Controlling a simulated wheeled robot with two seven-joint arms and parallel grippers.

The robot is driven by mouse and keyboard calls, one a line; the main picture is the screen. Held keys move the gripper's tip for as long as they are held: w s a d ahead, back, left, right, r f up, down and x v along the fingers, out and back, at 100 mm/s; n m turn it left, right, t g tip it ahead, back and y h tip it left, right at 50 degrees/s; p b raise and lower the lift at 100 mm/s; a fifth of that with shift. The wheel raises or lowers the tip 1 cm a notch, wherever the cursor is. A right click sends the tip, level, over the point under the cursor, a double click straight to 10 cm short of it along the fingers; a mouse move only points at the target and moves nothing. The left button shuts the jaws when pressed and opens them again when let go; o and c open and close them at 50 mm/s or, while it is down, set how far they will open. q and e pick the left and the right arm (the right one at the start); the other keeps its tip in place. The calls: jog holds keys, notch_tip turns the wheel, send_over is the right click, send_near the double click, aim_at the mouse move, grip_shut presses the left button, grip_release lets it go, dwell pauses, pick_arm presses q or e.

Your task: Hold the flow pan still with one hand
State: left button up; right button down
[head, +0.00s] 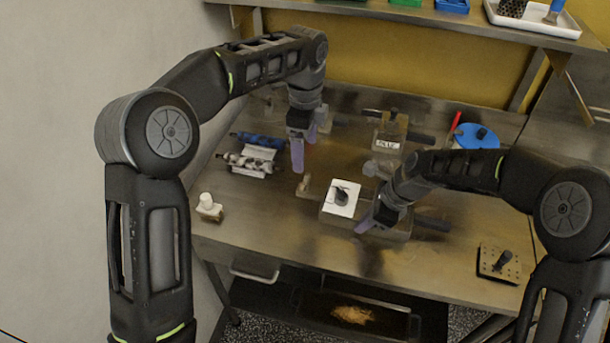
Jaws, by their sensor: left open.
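A shallow metal pan (402,230), which I take for the flow pan, sits near the middle front of the steel table, with a dark handle sticking out to its right. A white square plate with a black piece on it (341,198) sits at its left end. My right gripper (376,213) is low over the pan, pointing left; its far finger is unclear, and I cannot tell whether it touches or grips the pan. My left gripper (302,148) is open and empty, pointing down above the table, behind and left of the pan. My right wrist hides part of the pan.
A labelled metal box with dark handles (390,133) stands behind. Blue and grey rollers (253,153) lie at left, a white knob on a block (208,207) at front left. A blue disc (477,136) and a perforated plate (499,264) are at right. A shelf (420,14) overhangs the back.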

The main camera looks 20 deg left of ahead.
aim_at(305, 180)
pick_arm(q)
notch_tip(305, 180, down, 10)
dwell(0.4)
jog(key=c, duration=1.4)
